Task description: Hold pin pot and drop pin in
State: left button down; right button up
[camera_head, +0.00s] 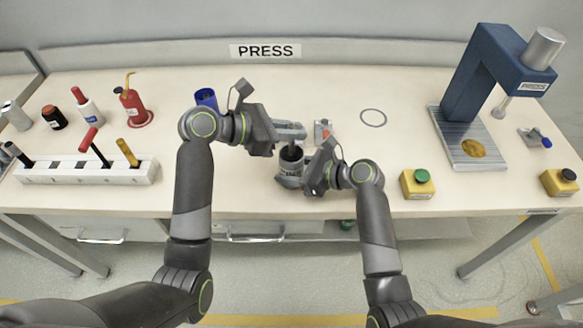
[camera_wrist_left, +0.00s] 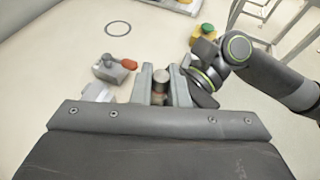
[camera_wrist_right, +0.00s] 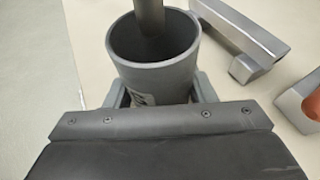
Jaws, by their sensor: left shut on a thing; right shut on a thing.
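The grey pin pot (camera_head: 289,181) is at the front middle of the table, upright, with a pale label on its side. My right gripper (camera_head: 303,178) is shut on the pot from the right; the right wrist view shows its fingers on both sides of the pot (camera_wrist_right: 157,72). My left gripper (camera_head: 302,132) is above the pot and shut on a pin, whose end (camera_wrist_left: 159,84) shows between the fingers in the left wrist view. In the right wrist view the dark pin (camera_wrist_right: 150,15) reaches down into the pot's mouth. Its lower end is hidden inside.
A clamp with an orange handle (camera_wrist_left: 122,63) stands close by. A blue cup (camera_head: 206,98) is behind my left arm. A rack of tools (camera_head: 85,172) is at left, a blue press (camera_head: 485,75) at right, a green-button box (camera_head: 418,184) nearer. A drawn ring (camera_head: 373,118) is clear.

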pick_arm(q)
jog(key=shift+f, duration=0.2)
jog(key=c, duration=1.3)
grip_release()
jog(key=shift+c, duration=0.2)
jog(key=v, duration=1.2)
pick_arm(e)
jog(key=o, duration=1)
jog(key=v, duration=1.2)
jog(key=shift+f, duration=0.1)
